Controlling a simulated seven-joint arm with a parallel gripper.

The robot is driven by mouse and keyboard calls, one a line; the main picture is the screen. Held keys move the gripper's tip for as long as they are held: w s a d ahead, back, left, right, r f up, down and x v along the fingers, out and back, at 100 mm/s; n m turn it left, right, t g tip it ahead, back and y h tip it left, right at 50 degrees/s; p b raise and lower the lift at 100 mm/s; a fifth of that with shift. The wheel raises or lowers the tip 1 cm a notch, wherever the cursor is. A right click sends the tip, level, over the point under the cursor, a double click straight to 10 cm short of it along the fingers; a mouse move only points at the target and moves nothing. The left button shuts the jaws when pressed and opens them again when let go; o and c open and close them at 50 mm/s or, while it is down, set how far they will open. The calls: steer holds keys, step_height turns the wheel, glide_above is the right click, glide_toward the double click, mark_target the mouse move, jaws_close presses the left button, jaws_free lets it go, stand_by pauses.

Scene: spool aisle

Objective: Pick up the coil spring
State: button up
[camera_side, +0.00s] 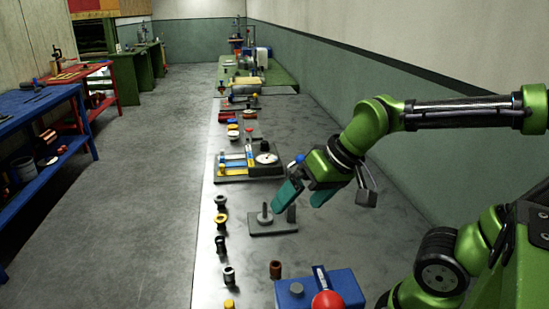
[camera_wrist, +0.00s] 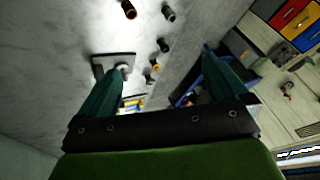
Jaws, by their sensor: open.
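I cannot pick out the coil spring for sure. A small upright brown cylinder (camera_side: 276,269) stands on the bench in front of the blue block; it is too small to tell if it is wound wire. A dark piece with an orange end (camera_wrist: 129,10) shows at the top of the wrist view and may be the same thing. My gripper (camera_side: 297,206) has its teal fingers apart and empty, pointing down above the bench near a grey plate with a peg (camera_side: 264,218). In the wrist view the fingers (camera_wrist: 165,60) are spread wide, the left one overlapping the plate.
Several small spools (camera_side: 221,245) stand in a row along the bench's left edge. A blue block with a red ball (camera_side: 327,300) is at the front. A tray of coloured parts (camera_side: 248,166) lies farther back. The bench's right side is mostly clear beside the wall.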

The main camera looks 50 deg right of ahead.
steer(key=shift+s+r+t, duration=0.15)
steer(key=shift+s+t, duration=0.15)
steer(key=shift+s, duration=0.4)
steer(key=shift+s+d+r, duration=0.1)
steer(key=shift+s+r, duration=0.1)
steer(key=shift+r, duration=0.05)
steer(key=shift+c, duration=0.5)
steer(key=shift+r+t, duration=0.25)
steer(key=shift+t, duration=0.05)
steer(key=shift+c, duration=1.2)
steer(key=c, duration=0.4)
